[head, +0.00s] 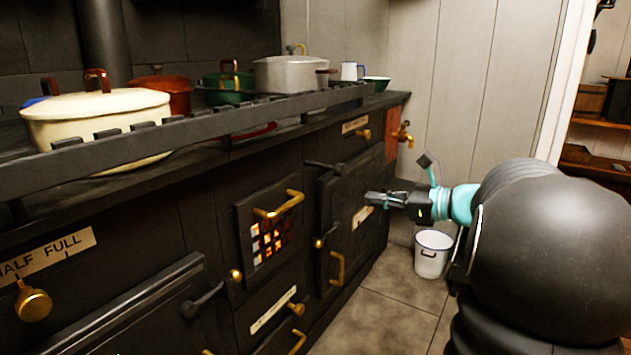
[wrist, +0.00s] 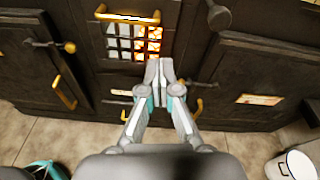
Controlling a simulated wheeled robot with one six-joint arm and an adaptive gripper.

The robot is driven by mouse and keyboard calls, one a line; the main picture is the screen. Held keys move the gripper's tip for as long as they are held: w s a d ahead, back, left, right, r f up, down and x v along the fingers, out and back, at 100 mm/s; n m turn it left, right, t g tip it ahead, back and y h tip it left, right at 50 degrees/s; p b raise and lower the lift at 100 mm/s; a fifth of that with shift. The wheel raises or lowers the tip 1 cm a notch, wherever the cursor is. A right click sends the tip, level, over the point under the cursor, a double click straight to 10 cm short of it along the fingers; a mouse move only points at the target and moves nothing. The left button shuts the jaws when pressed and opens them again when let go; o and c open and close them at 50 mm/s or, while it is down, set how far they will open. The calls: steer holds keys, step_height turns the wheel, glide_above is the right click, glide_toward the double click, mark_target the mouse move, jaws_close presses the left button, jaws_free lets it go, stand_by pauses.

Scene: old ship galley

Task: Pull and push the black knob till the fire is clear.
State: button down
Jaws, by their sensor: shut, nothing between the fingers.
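The fire glows orange behind the barred window of the small firebox door (head: 263,230), which also shows in the wrist view (wrist: 118,38). The door has a brass bar handle (head: 279,205). Below it, a brass-coloured knob (head: 297,309) sits beside a white label (head: 272,309). My gripper (head: 370,198) is shut and empty, in mid-air in front of the range. In the wrist view its fingertips (wrist: 159,62) overlap the lower edge of the firebox door and hide part of the front below.
Another dark latch (head: 203,300) juts out at left. Pots, including a cream one (head: 98,112), stand on the stovetop behind a rail. A white bucket (head: 432,255) stands on the otherwise open floor.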

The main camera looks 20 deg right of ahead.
steer(key=d+r+m+t, duration=0.1)
steer(key=d+m+t, duration=0.2)
steer(key=d, duration=0.4)
steer(key=b, duration=0.2)
glide_toward(341, 172)
steer(key=shift+h, duration=0.3)
steer(key=x, duration=0.7)
steer(key=shift+a+r, duration=0.1)
steer(key=shift+a, duration=0.1)
